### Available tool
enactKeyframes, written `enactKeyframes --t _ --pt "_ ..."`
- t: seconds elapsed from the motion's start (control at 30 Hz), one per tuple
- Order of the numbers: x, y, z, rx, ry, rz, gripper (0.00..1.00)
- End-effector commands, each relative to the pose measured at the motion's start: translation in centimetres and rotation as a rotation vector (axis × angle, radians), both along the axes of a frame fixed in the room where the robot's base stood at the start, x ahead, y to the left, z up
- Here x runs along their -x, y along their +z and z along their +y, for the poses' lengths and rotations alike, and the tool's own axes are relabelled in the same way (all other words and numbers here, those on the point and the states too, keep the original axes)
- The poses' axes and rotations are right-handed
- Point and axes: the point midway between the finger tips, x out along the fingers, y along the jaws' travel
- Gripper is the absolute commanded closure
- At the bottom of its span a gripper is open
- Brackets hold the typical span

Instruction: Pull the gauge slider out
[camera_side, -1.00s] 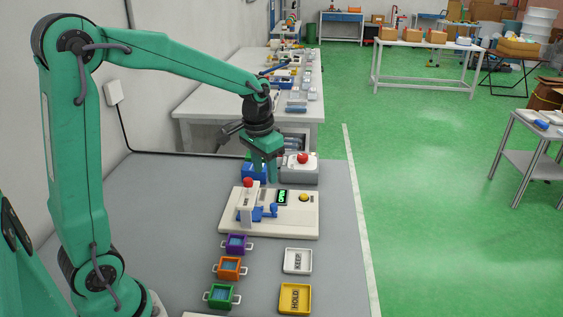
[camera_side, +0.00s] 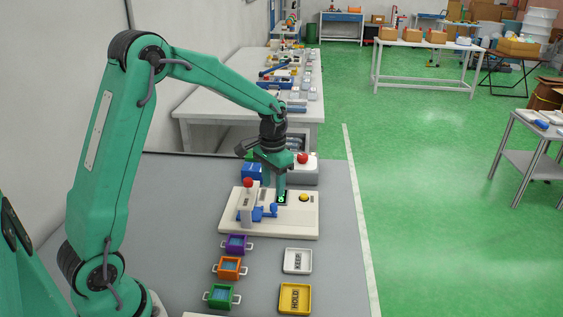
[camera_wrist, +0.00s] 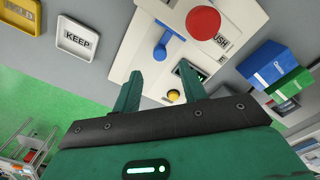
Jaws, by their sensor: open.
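The gauge fixture is a cream base plate (camera_side: 300,222) with a grey-white post topped by a red knob (camera_side: 248,183). A blue slider with a knob-like end (camera_side: 270,210) sticks out to the right of the post, low over the plate. In the wrist view the blue slider (camera_wrist: 160,50) lies just ahead of the fingertips. My gripper (camera_side: 274,188) is open and empty above the plate, beside the small green-lit display (camera_side: 282,197), which it partly hides. In the wrist view my gripper (camera_wrist: 162,82) has its fingers apart, with nothing between them.
A yellow button (camera_side: 304,197) sits on the plate. Purple (camera_side: 237,244), orange (camera_side: 229,267) and green (camera_side: 221,295) handled trays stand in front, beside the KEEP tray (camera_side: 298,260) and HOLD tray (camera_side: 295,298). Blue and green boxes (camera_side: 251,171) and a red-button unit (camera_side: 303,163) stand behind.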

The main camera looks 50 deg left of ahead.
Motion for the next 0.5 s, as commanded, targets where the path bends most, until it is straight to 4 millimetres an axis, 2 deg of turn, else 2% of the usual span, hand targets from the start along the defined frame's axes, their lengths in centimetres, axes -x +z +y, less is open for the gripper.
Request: enactKeyframes --t 0.5 --pt "0.1 -5.8 0.0 0.000 0.000 0.002 0.58"
